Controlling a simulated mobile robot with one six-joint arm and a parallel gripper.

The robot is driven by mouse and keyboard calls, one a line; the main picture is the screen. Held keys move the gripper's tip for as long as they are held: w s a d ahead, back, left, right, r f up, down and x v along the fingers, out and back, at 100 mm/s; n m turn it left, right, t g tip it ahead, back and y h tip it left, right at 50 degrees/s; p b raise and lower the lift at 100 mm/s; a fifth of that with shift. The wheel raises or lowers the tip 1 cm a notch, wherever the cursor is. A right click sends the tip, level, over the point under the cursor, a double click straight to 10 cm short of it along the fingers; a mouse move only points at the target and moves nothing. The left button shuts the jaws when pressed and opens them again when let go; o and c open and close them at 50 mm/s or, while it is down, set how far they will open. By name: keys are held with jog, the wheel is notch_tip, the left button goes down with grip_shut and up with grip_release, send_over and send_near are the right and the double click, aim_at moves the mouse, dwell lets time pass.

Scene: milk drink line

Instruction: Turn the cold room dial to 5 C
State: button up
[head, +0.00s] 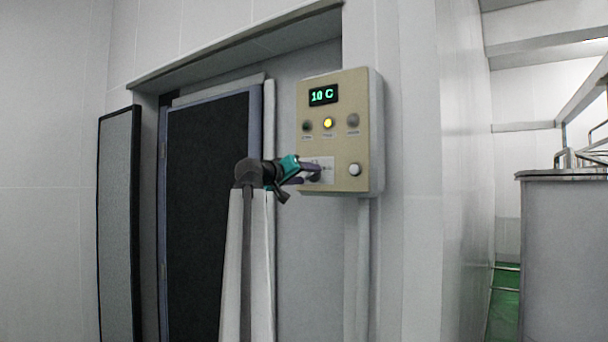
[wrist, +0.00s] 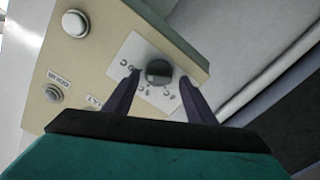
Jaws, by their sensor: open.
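The cold room control box (head: 341,110) is a beige panel on the wall, with a green display (head: 324,95) reading 10 C. The dark round dial (wrist: 159,71) sits on a white label plate (wrist: 137,54) with printed marks around it, partly too blurred to read. In the head view my gripper (head: 315,172) is at the panel's lower left and covers most of the dial. In the wrist view my gripper (wrist: 160,92) is open, with one finger on each side of the dial. I cannot tell whether the fingers touch it.
The panel also has a lit yellow lamp (head: 328,123), dark lamps beside it and a white button (head: 355,169) right of the dial. A dark door (head: 205,210) stands to the left. A grey tank or cabinet (head: 565,250) is at far right.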

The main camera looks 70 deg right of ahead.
jog(key=shift+s, duration=0.1)
jog(key=c, duration=1.1)
jog(key=shift+o, duration=0.2)
jog(key=shift+a+f, duration=0.15)
jog(key=shift+a+r, duration=0.1)
jog(key=shift+r, duration=0.1)
jog(key=shift+r+n, duration=0.1)
jog(key=shift+n, duration=0.3)
jog(key=n, duration=0.4)
jog(key=shift+n+b, duration=0.3)
jog(key=shift+n, duration=0.1)
jog(key=n+p, duration=0.1)
jog(key=n, duration=0.5)
jog(key=shift+d, duration=0.2)
